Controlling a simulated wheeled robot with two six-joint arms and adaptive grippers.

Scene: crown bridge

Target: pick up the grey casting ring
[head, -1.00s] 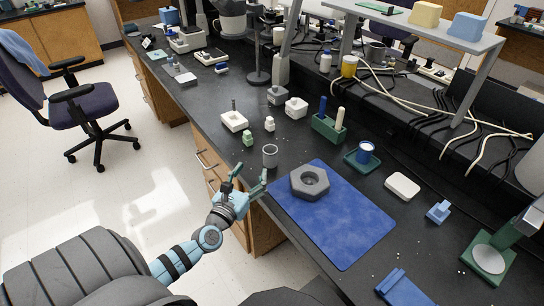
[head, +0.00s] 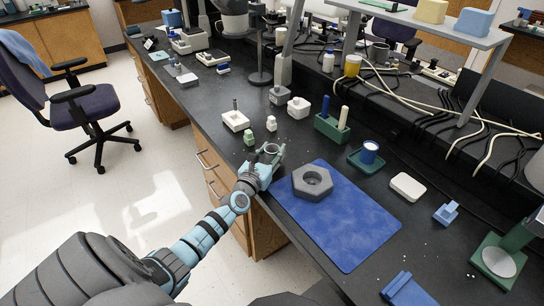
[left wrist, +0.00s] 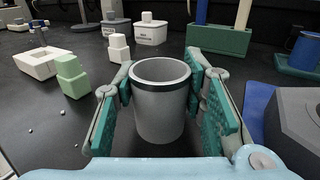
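The grey casting ring (head: 273,149) is an upright, open-topped cylinder standing on the dark bench near its front edge, left of the blue mat. It fills the middle of the left wrist view (left wrist: 161,100). My left gripper (head: 269,154) is around it, one finger on each side. In the left wrist view the teal finger pads (left wrist: 162,88) flank the ring very closely near their tips, and the fingers stand wide apart. Whether the pads touch the ring is not clear. My right gripper is not in view.
The blue mat (head: 345,225) with a grey hexagonal block (head: 312,183) lies to the right. A small green block (head: 249,138), small white pieces (head: 271,124) and a white tray (head: 235,121) stand close behind the ring. A green holder (head: 331,128) is farther back.

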